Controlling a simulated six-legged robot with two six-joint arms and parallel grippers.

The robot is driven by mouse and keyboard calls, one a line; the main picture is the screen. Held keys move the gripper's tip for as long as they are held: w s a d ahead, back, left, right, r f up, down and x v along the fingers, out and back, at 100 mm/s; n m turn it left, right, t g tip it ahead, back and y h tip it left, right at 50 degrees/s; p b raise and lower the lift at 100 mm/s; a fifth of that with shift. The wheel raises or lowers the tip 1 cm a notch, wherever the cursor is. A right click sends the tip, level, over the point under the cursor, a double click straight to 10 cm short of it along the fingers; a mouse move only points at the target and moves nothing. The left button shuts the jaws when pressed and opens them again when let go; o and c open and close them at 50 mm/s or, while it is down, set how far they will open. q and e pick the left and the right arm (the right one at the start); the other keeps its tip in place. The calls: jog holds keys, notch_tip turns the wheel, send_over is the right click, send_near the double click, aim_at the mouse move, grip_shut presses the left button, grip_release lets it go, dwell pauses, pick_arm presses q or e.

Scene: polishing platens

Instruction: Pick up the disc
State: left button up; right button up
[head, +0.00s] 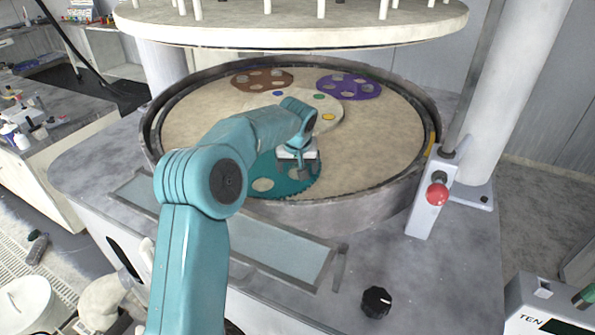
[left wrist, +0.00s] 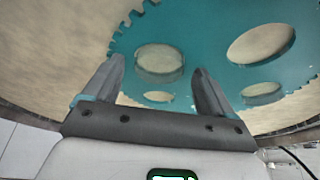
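A teal toothed disc (head: 289,188) with round holes lies flat on the front of the beige round platen (head: 385,150). It fills much of the left wrist view (left wrist: 205,40). My left gripper (head: 299,172) is over this disc in the head view, and the arm hides part of it. In the left wrist view its two fingers (left wrist: 158,68) stand apart, either side of one hole, with nothing seen held between them. I cannot tell whether the fingertips touch the disc. My right gripper is not in view.
A brown disc (head: 262,75) and a purple disc (head: 352,83) lie at the back of the platen. A pale centre plate (head: 335,106) bears coloured spots. A raised rim (head: 365,207) surrounds the platen. An upper plate (head: 290,28) hangs above. A red knob (head: 437,194) stands right.

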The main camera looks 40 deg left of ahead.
pick_arm(q)
jog(key=shift+d+f, duration=0.15)
jog(key=shift+f, duration=0.25)
jog(key=c, duration=0.8)
